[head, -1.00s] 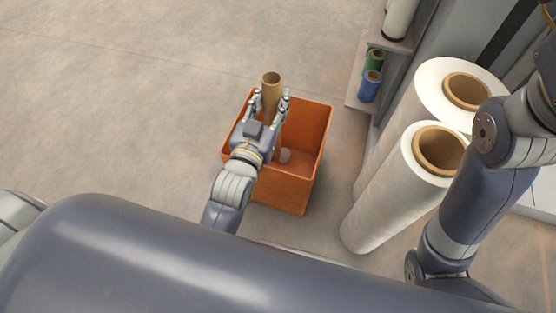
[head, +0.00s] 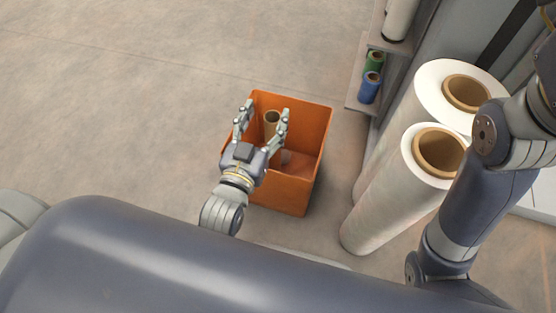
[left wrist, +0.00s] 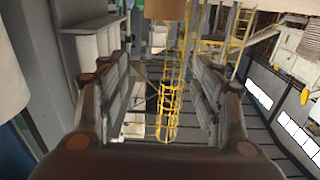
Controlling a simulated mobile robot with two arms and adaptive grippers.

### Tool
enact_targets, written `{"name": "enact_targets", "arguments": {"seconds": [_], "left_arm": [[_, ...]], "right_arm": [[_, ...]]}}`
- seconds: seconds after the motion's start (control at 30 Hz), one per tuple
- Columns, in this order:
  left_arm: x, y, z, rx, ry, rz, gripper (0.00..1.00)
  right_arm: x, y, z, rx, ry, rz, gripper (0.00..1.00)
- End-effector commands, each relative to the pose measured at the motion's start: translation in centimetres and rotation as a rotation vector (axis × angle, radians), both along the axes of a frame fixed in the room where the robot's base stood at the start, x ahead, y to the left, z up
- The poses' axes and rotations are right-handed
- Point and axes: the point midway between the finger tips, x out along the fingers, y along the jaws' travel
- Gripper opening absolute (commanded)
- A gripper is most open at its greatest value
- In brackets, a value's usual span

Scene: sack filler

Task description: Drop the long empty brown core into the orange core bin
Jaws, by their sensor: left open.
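The brown core (head: 271,120) stands inside the orange core bin (head: 287,195) in the head view, its open top end showing between my left gripper's fingers. Its lower part is hidden by the gripper and the bin. My left gripper (head: 263,112) is open over the bin, its two fingers spread apart on either side of the core. In the left wrist view a brown piece, seemingly the core (left wrist: 165,8), shows at the top edge, beyond the open fingers (left wrist: 165,75). My right gripper is not in view; only part of my right arm shows.
Two large white film rolls (head: 385,195) with brown cores stand right of the bin. A shelf (head: 358,92) behind them holds a green roll (head: 374,61) and a blue roll (head: 369,87). A pale object lies in the bin. Floor to the left is clear.

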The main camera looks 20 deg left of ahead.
Motion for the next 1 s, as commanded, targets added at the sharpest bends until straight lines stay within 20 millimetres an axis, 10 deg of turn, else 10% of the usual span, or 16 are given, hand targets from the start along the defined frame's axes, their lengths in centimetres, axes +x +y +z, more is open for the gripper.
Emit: {"name": "enact_targets", "arguments": {"seconds": [0.4, 1.0], "left_arm": [[-6.3, 0.2, 0.0, 0.001, 0.002, 0.0, 0.59], [-7.0, 0.2, 0.1, 0.001, -0.001, 0.0, 0.59]], "right_arm": [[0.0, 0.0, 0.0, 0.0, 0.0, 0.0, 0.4], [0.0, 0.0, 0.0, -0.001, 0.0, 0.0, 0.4]]}}
